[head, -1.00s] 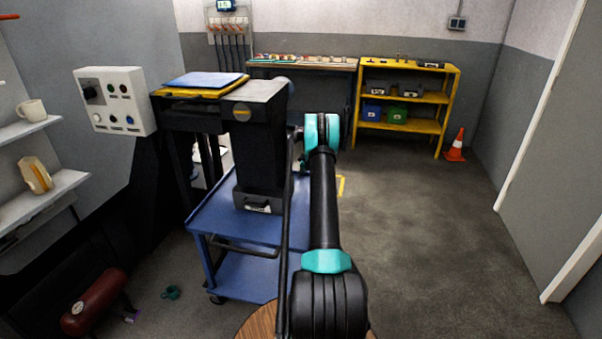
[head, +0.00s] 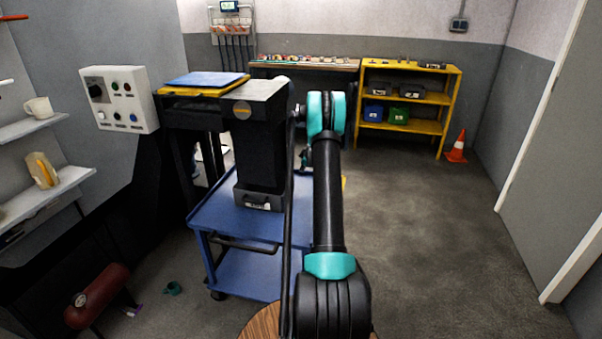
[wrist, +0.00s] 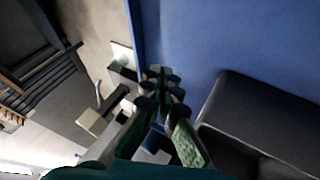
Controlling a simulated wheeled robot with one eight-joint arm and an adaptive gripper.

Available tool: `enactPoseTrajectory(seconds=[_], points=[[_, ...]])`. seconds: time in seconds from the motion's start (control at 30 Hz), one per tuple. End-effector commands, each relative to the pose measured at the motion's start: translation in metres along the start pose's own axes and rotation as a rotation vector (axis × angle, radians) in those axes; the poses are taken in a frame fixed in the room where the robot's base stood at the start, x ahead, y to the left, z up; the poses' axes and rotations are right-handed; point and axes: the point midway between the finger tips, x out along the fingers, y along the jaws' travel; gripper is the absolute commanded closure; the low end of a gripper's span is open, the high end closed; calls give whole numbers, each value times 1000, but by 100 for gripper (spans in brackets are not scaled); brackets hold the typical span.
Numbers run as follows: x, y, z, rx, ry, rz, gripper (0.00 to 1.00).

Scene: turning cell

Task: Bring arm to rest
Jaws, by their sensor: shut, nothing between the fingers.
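My arm reaches forward in the head view, with black links and teal joints. My gripper is hidden behind it there. In the wrist view my gripper (wrist: 163,85) shows with its dark fingers together and nothing between them. It is over or beside a blue surface, which looks like the blue cart (head: 250,222). A dark box-like shape (wrist: 255,120) lies right of the fingers in the wrist view. I cannot tell whether the gripper touches anything.
A white control box (head: 120,100) and shelves with a mug (head: 40,107) are on the left. A red tank (head: 98,295) lies low left. A yellow shelf (head: 445,100) and an orange cone (head: 456,148) stand at the back. The floor on the right is clear.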

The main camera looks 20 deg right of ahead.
Motion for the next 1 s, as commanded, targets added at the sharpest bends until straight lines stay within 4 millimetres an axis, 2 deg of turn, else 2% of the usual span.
enactPoseTrajectory(seconds=[0.2, 0.47, 0.57, 0.67, 0.77, 1.0], points=[[-23, 0, 0, 2, 0, 0, 100], [-30, -1, -1, 3, 0, -1, 100], [-41, -7, -9, 17, -2, -8, 100], [-64, -21, -25, 50, -8, -21, 100], [-95, -42, -44, 99, -18, -37, 100], [-173, -104, -77, 226, -51, -73, 100]])
